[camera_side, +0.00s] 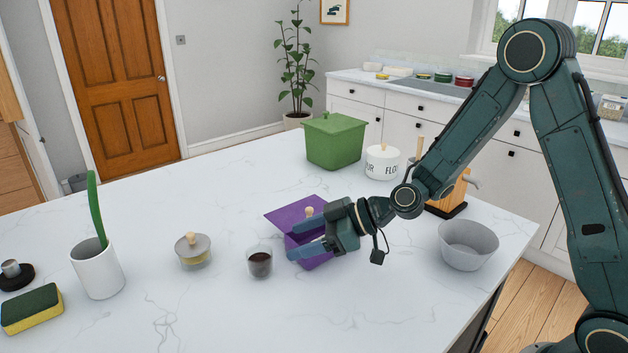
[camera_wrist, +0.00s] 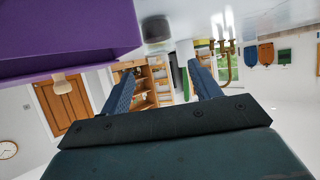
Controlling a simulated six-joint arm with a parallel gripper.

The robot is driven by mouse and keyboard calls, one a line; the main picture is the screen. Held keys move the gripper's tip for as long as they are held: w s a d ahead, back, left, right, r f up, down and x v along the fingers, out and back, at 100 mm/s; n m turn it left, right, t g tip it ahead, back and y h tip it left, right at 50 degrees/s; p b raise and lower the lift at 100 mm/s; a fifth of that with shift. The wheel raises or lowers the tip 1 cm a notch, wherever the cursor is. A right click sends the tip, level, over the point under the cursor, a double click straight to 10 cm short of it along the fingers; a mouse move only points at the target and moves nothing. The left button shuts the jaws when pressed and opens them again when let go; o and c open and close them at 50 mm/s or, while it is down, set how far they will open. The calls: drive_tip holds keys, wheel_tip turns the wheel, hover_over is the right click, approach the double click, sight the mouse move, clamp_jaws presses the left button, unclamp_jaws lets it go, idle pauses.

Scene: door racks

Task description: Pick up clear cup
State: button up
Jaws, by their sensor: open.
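The clear cup (camera_side: 260,262) stands upright on the white marble counter and holds a dark liquid. My gripper (camera_side: 302,239) is just to the right of it in the side view, low over the counter and pointing left. Its two blue fingers are apart with nothing between them. They also show in the wrist view (camera_wrist: 162,88), spread wide. A small dark shape (camera_wrist: 156,28) appears above the gap between the fingers in the upside-down wrist view; I cannot tell if it is the cup.
A purple box (camera_side: 285,216) is right behind my gripper and fills the upper left of the wrist view (camera_wrist: 60,35). A lidded glass jar (camera_side: 193,252) stands left of the cup. A grey bowl (camera_side: 468,244) is at right. The counter in front of the cup is clear.

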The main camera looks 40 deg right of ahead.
sight(266, 250)
drive_tip(key=shift+x, duration=1.65)
drive_tip(key=shift+x, duration=2.6)
drive_tip(key=c, duration=0.8)
drive_tip(key=shift+r, duration=0.15)
wheel_tip(266, 250, up, 20)
